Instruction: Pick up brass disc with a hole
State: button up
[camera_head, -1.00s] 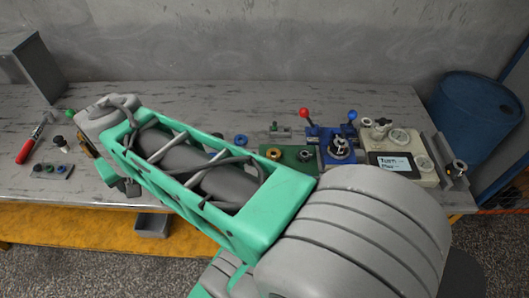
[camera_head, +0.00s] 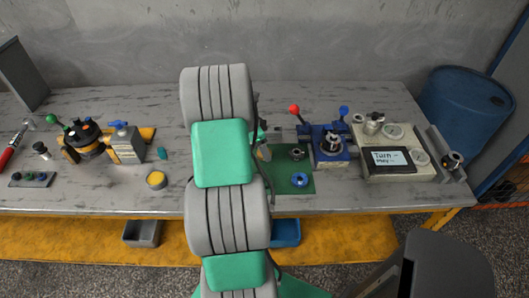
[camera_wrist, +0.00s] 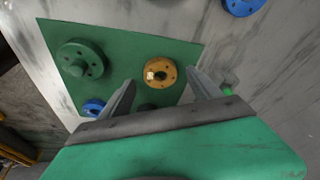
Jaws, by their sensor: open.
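The brass disc with a hole (camera_wrist: 160,72) lies on a green mat (camera_wrist: 120,40) in the wrist view. My gripper (camera_wrist: 160,80) is open and empty, with one finger on each side of the disc in that view. Whether the fingertips are level with the disc or above it, I cannot tell. In the head view my arm covers the left part of the green mat (camera_head: 288,186) and most of my gripper. I cannot make out the disc clearly there.
A green flanged disc (camera_wrist: 82,62) and a blue disc (camera_wrist: 95,107) are near the brass one. In the head view, a blue vise (camera_head: 330,145) and a beige instrument (camera_head: 395,160) stand right of the mat. A black motor (camera_head: 84,140) stands at the left.

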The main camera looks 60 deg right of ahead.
jog(key=shift+x, duration=0.95)
jog(key=shift+w, duration=0.1)
grip_shut()
